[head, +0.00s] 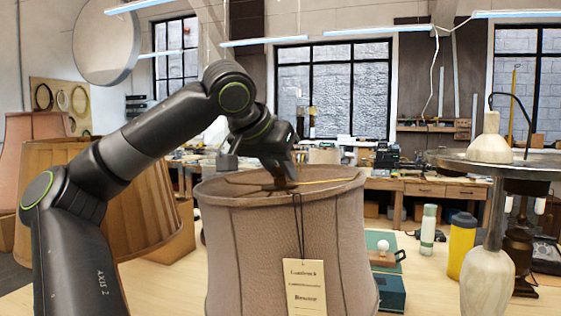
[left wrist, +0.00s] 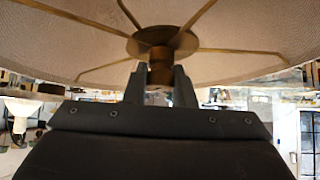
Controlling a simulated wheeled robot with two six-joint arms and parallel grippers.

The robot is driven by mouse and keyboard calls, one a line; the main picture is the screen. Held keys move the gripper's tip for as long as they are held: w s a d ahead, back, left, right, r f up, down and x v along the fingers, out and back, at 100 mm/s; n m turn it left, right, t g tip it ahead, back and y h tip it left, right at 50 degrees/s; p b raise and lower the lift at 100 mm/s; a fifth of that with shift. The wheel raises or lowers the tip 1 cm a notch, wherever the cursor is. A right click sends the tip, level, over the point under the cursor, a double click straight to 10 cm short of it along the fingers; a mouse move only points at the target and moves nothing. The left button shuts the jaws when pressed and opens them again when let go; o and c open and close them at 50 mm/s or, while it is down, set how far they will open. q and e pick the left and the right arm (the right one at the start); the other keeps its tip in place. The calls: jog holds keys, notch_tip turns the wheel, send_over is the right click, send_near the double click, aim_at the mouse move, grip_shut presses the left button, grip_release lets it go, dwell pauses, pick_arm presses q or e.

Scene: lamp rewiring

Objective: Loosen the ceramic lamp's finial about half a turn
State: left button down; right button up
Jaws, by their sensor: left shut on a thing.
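The lamp's large grey-beige fabric shade (head: 250,250) stands in the middle of the head view, with a paper tag (head: 305,286) hanging on its front. In the left wrist view, thin brass spokes (left wrist: 70,14) meet at a round brass hub (left wrist: 186,42). The small brass finial (left wrist: 160,73) sits on this hub. My left gripper (head: 286,184) reaches down to the top middle of the shade. In the left wrist view its two fingers (left wrist: 160,88) are shut on the finial from both sides. The lamp's body is hidden by the shade. My right gripper is out of view.
A pale lamp base (head: 488,284) and a grey round top (head: 515,160) stand at the right. A yellow bottle (head: 460,243), a white-green bottle (head: 428,230) and a teal box (head: 391,291) are right of the shade. Tan shades (head: 95,205) stand at the left, behind my arm.

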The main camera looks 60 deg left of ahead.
pick_arm(q)
jog(key=c, duration=2.2)
grip_release()
jog(key=n+y+p, duration=0.1)
jog(key=n+g+y+p, duration=0.1)
jog(key=p, duration=0.1)
jog(key=n+p, duration=0.2)
jog(key=shift+r+g+y, duration=0.25)
jog(key=shift+g+y, duration=0.15)
jog(key=shift+f+n+g+y+p, duration=0.2)
jog(key=shift+n+g+y+p, duration=0.1)
jog(key=shift+n+p, duration=0.5)
jog(key=c, duration=1.2)
grip_release()
